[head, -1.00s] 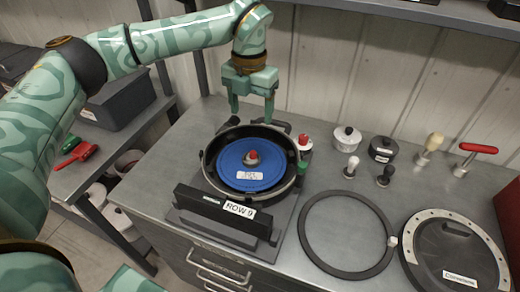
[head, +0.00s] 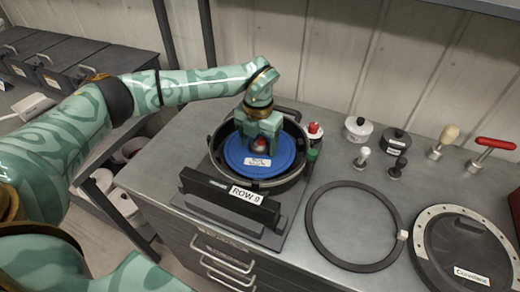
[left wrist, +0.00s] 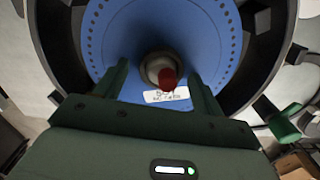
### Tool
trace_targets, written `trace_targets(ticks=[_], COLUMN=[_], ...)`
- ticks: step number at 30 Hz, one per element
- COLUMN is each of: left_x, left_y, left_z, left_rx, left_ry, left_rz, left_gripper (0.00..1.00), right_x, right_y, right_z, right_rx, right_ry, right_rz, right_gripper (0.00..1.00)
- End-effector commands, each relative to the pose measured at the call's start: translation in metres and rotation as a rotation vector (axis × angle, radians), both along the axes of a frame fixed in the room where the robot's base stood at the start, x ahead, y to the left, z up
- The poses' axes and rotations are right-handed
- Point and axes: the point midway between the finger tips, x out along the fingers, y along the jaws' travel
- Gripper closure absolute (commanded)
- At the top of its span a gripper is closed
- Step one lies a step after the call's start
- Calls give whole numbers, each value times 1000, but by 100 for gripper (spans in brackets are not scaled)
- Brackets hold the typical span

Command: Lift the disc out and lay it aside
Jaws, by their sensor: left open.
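The blue disc (head: 238,155) lies inside the round black housing of the seed meter (head: 290,180), behind the "ROW 9" plate. A hub with a red knob (head: 260,147) stands at its centre, and a white label is on its face. My left gripper (head: 260,145) is over the disc, with its fingers around the hub. In the left wrist view the two fingers (left wrist: 158,82) stand apart on either side of the hub and red knob (left wrist: 167,78), over the disc (left wrist: 210,35). Whether the fingertips touch the disc I cannot tell. My right gripper is not in view.
A black ring (head: 313,228) lies on the bench right of the housing. A round black cover (head: 450,255) is at the far right. Small knobbed parts, a beige-handled tool (head: 447,136) and a red T-handle (head: 495,143) stand behind. The bench's left front is bare.

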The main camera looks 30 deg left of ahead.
Motion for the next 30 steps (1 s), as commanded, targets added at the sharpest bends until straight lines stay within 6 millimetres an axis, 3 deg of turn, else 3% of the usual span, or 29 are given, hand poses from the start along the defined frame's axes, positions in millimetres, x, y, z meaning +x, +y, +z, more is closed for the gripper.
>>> trace_targets(ticks=[7,12,23,30], left_x=[0,0,0,1], left_y=[0,0,0,0], left_z=[-1,-1,2,32], left_rx=[0,0,0,0], left_ry=[-1,-1,-2,-6], left_rz=[0,0,0,0], left_gripper=[34,79,79,79], right_x=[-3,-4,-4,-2], right_y=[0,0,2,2], right_z=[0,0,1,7], right_rx=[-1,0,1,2], right_ry=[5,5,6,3], right_rz=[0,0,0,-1], right_gripper=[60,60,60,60])
